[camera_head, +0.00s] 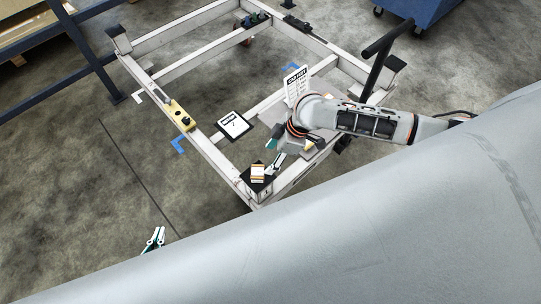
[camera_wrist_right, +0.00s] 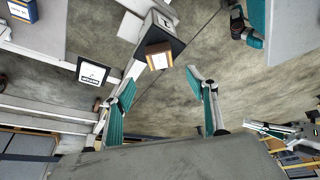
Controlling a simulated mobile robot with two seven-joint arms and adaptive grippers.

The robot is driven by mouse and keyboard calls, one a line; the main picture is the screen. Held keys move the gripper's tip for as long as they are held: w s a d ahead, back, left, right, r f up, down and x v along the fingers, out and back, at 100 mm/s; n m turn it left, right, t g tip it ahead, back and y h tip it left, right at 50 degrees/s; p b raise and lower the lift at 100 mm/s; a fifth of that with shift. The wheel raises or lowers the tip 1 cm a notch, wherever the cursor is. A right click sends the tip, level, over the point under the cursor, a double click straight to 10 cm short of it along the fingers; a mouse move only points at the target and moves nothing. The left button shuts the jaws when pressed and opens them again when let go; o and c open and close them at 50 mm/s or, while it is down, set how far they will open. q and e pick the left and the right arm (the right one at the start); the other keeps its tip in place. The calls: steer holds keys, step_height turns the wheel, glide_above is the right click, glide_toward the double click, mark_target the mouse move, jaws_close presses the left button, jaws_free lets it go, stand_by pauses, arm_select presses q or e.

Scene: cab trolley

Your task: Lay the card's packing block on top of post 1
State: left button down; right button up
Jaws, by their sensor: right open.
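An orange-brown packing block with a pale band (camera_head: 258,173) lies on the black top of the near corner post (camera_head: 249,183) of the white trolley frame. In the right wrist view the block (camera_wrist_right: 159,56) rests on the black pad, ahead of and between my fingers. My right gripper (camera_head: 273,155) is open and empty, just behind the block and apart from it; its fingers are spread in the wrist view (camera_wrist_right: 163,95). A card (camera_head: 297,86) stands upright behind my right wrist. My left gripper (camera_head: 153,240) is low at the left over the floor, its jaw opening unclear.
A flat black-framed card (camera_head: 232,125) lies inside the frame. A yellow tool (camera_head: 181,116) sits on the left rail. Another block (camera_head: 314,141) is partly hidden beside my right wrist. A black push handle (camera_head: 382,50) rises at right.

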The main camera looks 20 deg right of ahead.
steer(key=s+a+m+t+y, duration=0.2)
steer(key=s+a+m+t, duration=0.15)
steer(key=a, duration=0.55)
steer(key=s+d+m+t+h, duration=0.3)
steer(key=s+d+m+t, duration=0.2)
steer(key=d, duration=0.5)
steer(key=s+f, duration=0.1)
steer(key=s, duration=0.1)
steer(key=shift+s+d, duration=0.25)
steer(key=shift+s, duration=0.05)
steer(key=shift+s+d+t+h, duration=0.1)
steer(key=shift+t+h, duration=0.15)
steer(key=shift+h, duration=0.05)
